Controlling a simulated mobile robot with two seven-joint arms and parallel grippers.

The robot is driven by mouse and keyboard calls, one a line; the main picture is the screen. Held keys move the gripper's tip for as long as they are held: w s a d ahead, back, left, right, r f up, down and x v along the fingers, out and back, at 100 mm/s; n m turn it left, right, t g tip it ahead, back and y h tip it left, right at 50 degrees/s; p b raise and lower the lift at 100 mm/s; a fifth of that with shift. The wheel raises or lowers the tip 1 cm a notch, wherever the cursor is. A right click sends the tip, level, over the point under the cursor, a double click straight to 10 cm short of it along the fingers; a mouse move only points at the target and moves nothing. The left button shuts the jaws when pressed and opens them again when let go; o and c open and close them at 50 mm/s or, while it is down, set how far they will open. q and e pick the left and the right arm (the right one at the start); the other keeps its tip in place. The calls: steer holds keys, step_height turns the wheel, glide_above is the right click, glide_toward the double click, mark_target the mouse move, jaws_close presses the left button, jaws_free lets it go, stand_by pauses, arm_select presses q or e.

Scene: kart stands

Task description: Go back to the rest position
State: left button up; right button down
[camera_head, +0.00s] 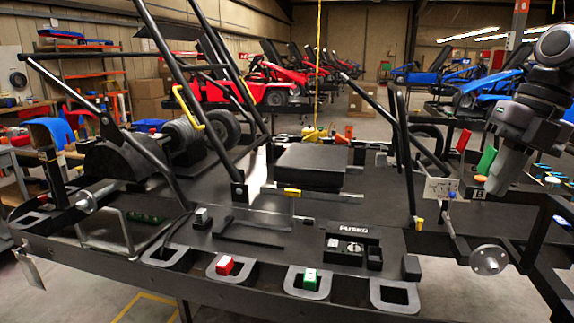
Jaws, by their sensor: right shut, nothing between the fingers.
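My right gripper (497,186) hangs at the right side of the view, pointing down, shut and empty. It is in front of the right part of the black kart frame (330,215). Small red and green panels are just to its left. My left gripper is not in view.
The kart frame fills the middle, with tall black tubes rising from it. A red block (225,265) and a green block (310,279) sit in cutouts along its front edge. A black box (311,166) is at its centre. Red karts (275,88) and blue karts (490,90) stand behind.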

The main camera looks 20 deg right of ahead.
steer(key=a+f+m+t+y, duration=0.25)
steer(key=f+m+t, duration=0.35)
steer(key=f, duration=0.9)
steer(key=a+f+m+t+y, duration=0.1)
steer(key=f+m+t+y, duration=0.4)
steer(key=f, duration=1.1)
steer(key=s+a+f+m+g+h, duration=0.1)
steer(key=s+a+f+m+h, duration=0.3)
steer(key=s+a+f+m, duration=0.2)
steer(key=s+a+f+m+h, duration=0.4)
steer(key=a+f+m, duration=0.6)
steer(key=a, duration=0.3)
steer(key=shift+s+a+f+m+g, duration=0.2)
steer(key=shift+s+f+m+g, duration=0.2)
steer(key=shift+s+f, duration=0.5)
steer(key=shift+h, duration=0.25)
